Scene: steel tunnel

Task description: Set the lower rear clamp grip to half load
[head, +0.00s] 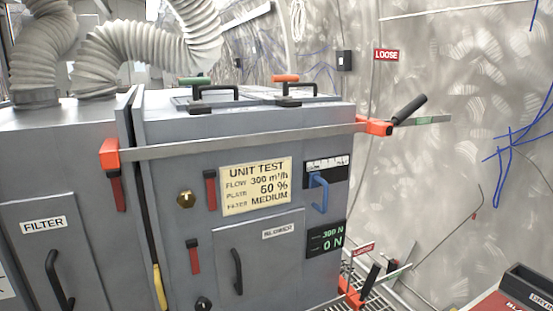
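A lower clamp grip (350,294) shows at the bottom right, beside the grey unit's right edge. It is orange with a black handle (372,277) tilted up; the frame's bottom edge cuts it off. A red LOOSE label (362,249) is above it. A small display (326,239) on the unit's front reads 300 N and 0 N in green. A long bar clamp (240,144) spans the upper front, with an orange jaw (109,154) at left and an orange grip (375,125) with a black handle at right. Neither of my grippers is in view.
The grey unit (270,262) fills the left and middle, with a UNIT TEST plate (256,186), a blue handle (319,194) and ribbed hoses (150,45). Another LOOSE label (386,55) is at upper right. A dark, red-sided box (528,288) stands at lower right.

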